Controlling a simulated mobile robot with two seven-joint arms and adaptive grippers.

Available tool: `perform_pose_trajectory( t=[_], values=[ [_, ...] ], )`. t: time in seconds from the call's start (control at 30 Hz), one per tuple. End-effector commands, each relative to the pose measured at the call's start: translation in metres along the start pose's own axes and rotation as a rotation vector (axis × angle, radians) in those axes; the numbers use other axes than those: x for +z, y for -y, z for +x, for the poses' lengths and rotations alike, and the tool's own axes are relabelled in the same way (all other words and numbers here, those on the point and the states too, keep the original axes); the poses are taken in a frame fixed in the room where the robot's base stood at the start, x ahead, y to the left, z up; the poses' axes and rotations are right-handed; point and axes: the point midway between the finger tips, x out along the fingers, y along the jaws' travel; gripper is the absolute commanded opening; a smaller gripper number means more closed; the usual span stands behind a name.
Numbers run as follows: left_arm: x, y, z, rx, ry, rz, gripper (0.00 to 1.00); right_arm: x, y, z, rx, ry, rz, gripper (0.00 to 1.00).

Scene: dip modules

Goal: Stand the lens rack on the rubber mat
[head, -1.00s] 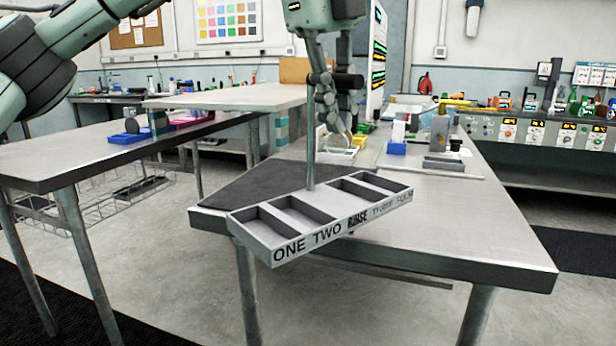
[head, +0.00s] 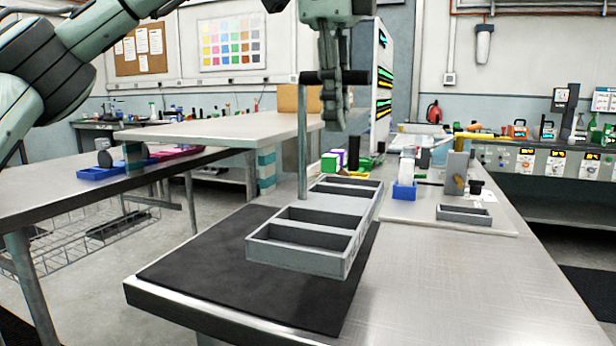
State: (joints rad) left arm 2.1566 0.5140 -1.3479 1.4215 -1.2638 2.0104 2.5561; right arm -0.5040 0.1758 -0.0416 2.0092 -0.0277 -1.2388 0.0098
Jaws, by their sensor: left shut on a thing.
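The lens rack (head: 300,258) is a grey tray with several open compartments and a thin upright post. A dark crossbar (head: 335,77) shows near the top of the post. My left gripper (head: 337,108) comes down from above and is shut on the rack at its handle. The rack looks level and is over the black rubber mat (head: 220,285), toward the mat's right side. I cannot tell whether its underside touches the mat or hangs a little above it. The lettered long side is turned mostly away. My right gripper is not in view.
The mat lies on the near left end of a metal-topped table (head: 470,290). Blue bin (head: 404,191), a grey block stand (head: 456,172) and a small grey tray (head: 464,215) stand farther back right. The table's near right is clear. Another bench (head: 210,130) stands behind left.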

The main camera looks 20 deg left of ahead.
Motion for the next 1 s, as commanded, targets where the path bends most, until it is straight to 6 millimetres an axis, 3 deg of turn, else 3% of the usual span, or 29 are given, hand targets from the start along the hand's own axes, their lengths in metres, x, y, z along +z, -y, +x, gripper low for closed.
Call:
perform_pose_trajectory(
  t=[0.2, 0.4, 0.57, 0.8, 1.0],
  values=[
    [0.031, 0.028, 0.035, 0.004, -0.002, -0.002, 0.0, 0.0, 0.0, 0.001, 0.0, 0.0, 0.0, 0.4],
    [0.048, 0.044, 0.052, 0.0, -0.001, 0.0, 0.0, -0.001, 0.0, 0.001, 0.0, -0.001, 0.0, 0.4],
    [0.05, 0.045, 0.06, 0.0, -0.001, 0.002, 0.0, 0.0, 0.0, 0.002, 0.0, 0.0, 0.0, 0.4],
    [0.051, 0.039, 0.091, 0.001, 0.0, 0.002, 0.0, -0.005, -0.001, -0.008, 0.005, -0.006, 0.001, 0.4],
    [0.05, 0.038, 0.094, -0.002, -0.001, 0.001, 0.0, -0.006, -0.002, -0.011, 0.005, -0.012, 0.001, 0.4]
  ],
)
